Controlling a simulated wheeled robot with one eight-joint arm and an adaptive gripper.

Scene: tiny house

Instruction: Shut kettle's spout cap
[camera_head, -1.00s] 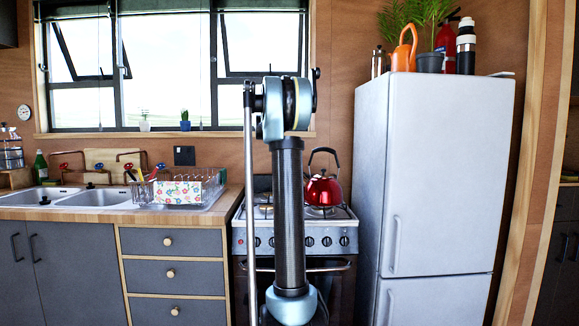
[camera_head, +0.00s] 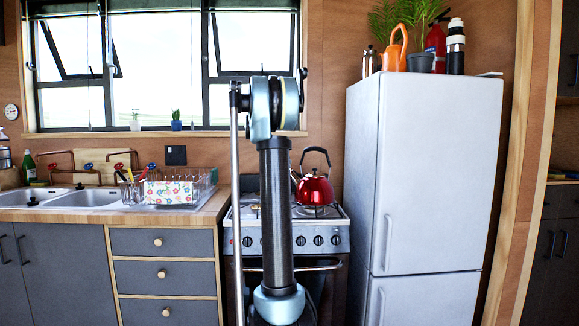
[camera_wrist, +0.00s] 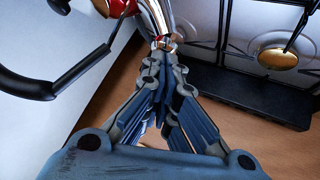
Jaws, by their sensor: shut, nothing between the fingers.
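The red kettle (camera_head: 316,190) with a black arched handle (camera_head: 316,150) stands on the stove (camera_head: 335,222), just right of my arm in the head view. In the wrist view its chrome spout (camera_wrist: 155,17) comes down from the top edge, and the black handle (camera_wrist: 75,75) crosses the upper left. My gripper (camera_wrist: 162,46) is shut and empty, with its fingertips right at the spout's end. I cannot tell whether they touch it. The spout cap's position is not clear. In the head view my arm hides the gripper.
A tall white fridge (camera_head: 430,170) stands close to the right of the stove. A counter with a sink (camera_head: 85,198) and a dish rack (camera_head: 205,185) is on the left. In the wrist view a burner (camera_wrist: 278,56) and grates lie to the upper right.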

